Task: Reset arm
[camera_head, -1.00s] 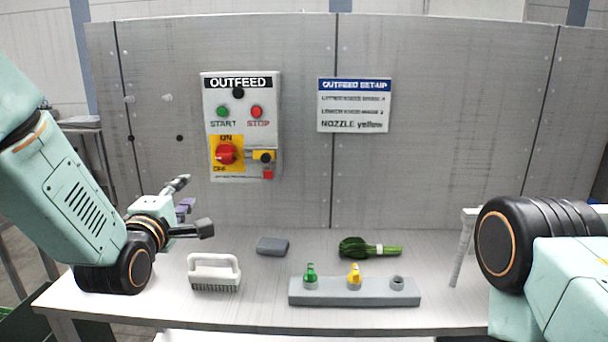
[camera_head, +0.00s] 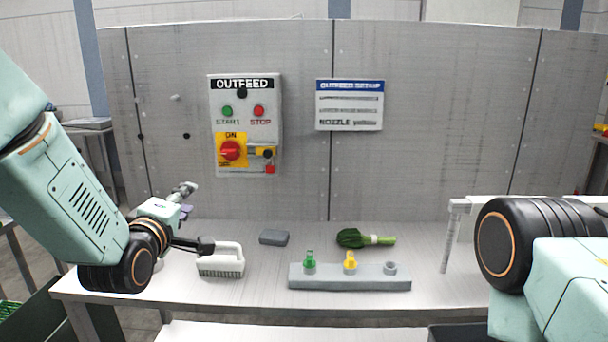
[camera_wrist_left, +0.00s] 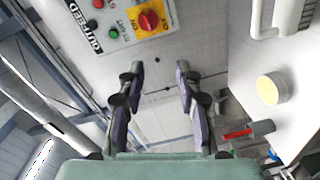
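My left gripper (camera_head: 197,215) is at the left of the table, beside and partly in front of the white brush in the head view. In the left wrist view its two fingers (camera_wrist_left: 158,90) are spread apart with nothing between them. My right arm comes in from the right in the head view, but its fingers are out of sight. The outfeed control panel (camera_head: 246,125) is on the grey wall, with green and red buttons and a red rotary switch. The panel also shows in the left wrist view (camera_wrist_left: 120,22).
On the table (camera_head: 260,293) are a white brush (camera_head: 221,262), a grey block (camera_head: 274,237), a bunch of greens (camera_head: 362,239) and a grey holder (camera_head: 350,280) with green and yellow nozzles. A sign (camera_head: 349,104) is on the wall. A pale post stands at right (camera_head: 449,237).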

